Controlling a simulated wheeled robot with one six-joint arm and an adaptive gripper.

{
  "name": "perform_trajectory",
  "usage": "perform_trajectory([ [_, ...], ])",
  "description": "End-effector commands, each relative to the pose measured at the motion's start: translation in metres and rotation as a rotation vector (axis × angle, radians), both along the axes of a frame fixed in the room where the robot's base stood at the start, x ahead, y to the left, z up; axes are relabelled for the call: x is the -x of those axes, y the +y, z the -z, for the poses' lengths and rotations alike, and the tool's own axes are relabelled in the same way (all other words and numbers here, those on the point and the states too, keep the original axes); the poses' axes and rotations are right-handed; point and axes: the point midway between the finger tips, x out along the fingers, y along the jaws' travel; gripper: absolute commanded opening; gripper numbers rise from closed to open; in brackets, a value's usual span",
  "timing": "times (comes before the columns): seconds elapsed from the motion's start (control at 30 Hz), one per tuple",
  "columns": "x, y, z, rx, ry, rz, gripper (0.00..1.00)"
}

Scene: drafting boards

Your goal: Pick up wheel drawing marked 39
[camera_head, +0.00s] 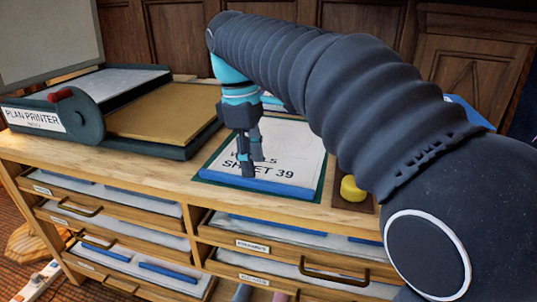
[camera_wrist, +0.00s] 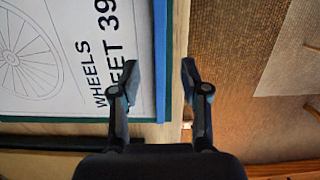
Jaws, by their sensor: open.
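The wheel drawing marked 39 (camera_head: 285,158) is a white sheet with a blue strip along its front edge. It lies on a dark green mat (camera_head: 206,172) on top of the wooden cabinet. In the wrist view the drawing (camera_wrist: 78,20) shows a spoked wheel and the words WHEELS and 39. My gripper (camera_head: 247,170) is open and points down over the drawing's front left part, hiding some lettering. In the wrist view my gripper (camera_wrist: 160,82) has one finger on each side of the blue strip (camera_wrist: 160,60) and cabinet edge. I cannot tell whether a finger touches the sheet.
A plan printer (camera_head: 60,118) with a tan bed stands left of the drawing. A yellow round object (camera_head: 352,189) sits to its right, beside my arm. Drawers with brass handles (camera_head: 335,272) fill the cabinet front below. Brown floor (camera_wrist: 230,70) lies beyond the edge.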

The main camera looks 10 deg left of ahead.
Motion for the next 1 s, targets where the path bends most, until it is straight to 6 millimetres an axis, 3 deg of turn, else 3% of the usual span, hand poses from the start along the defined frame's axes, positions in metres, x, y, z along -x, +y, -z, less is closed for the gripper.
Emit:
perform_trajectory([
  [0.23,0.0,-0.005,0.035,0.001,0.001,0.0,0.46],
  [0.57,0.0,-0.005,0.042,0.0,0.0,-0.001,0.46],
  [0.77,0.0,-0.005,0.042,0.0,0.0,-0.001,0.01],
  [1.0,0.0,-0.005,0.042,0.0,0.0,-0.001,0.0],
])
